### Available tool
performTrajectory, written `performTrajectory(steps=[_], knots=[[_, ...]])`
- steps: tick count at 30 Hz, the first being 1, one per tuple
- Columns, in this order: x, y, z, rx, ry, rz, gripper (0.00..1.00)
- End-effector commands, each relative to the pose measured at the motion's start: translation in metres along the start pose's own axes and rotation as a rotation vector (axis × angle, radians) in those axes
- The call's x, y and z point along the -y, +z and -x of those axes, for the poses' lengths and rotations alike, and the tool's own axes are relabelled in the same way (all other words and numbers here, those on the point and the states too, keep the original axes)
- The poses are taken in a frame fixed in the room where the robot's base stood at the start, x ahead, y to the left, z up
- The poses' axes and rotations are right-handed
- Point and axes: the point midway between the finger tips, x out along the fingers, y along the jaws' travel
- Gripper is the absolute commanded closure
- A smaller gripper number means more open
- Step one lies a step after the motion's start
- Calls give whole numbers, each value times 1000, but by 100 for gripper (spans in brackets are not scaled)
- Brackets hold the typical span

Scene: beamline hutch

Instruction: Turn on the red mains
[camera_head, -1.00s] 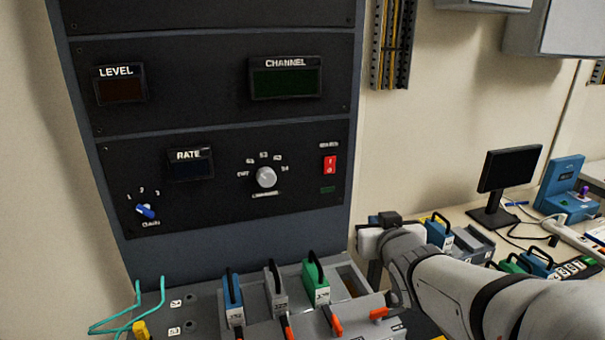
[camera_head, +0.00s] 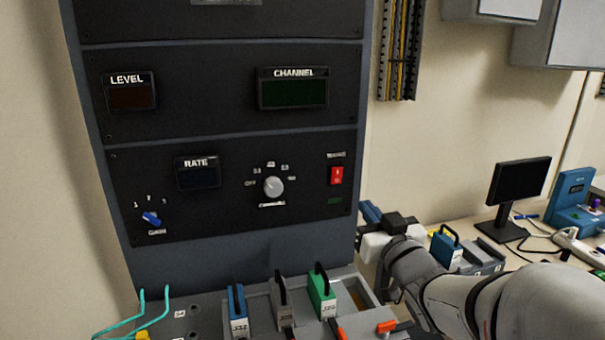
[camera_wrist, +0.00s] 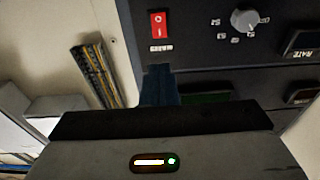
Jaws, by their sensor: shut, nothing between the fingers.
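The red mains switch (camera_head: 337,176) is a rocker at the right of the lowest black panel, under a small white label. A dark green indicator (camera_head: 335,200) sits below it and looks unlit. My gripper (camera_head: 369,212) is just right of the panel, lower than the switch and apart from it in the picture. Its blue fingers are together and empty. In the wrist view, which is upside down, the switch (camera_wrist: 158,24) lies beyond the shut blue fingers (camera_wrist: 159,84). Which way the rocker is pressed is not clear.
The same panel holds a grey selector knob (camera_head: 273,187), a blue gain knob (camera_head: 151,219) and a RATE display (camera_head: 198,172). Below stands a grey tray (camera_head: 207,309) with blue, grey and green handled blocks. A monitor (camera_head: 514,188) stands on the right bench.

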Motion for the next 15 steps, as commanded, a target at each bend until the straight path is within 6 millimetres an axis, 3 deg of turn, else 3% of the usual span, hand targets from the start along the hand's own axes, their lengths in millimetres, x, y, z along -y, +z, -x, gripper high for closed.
performTrajectory(steps=[5, 15], knots=[[0, -5, -19, 7, 0, -2, 100], [0, -1, -86, 4, 1, -1, 100]])
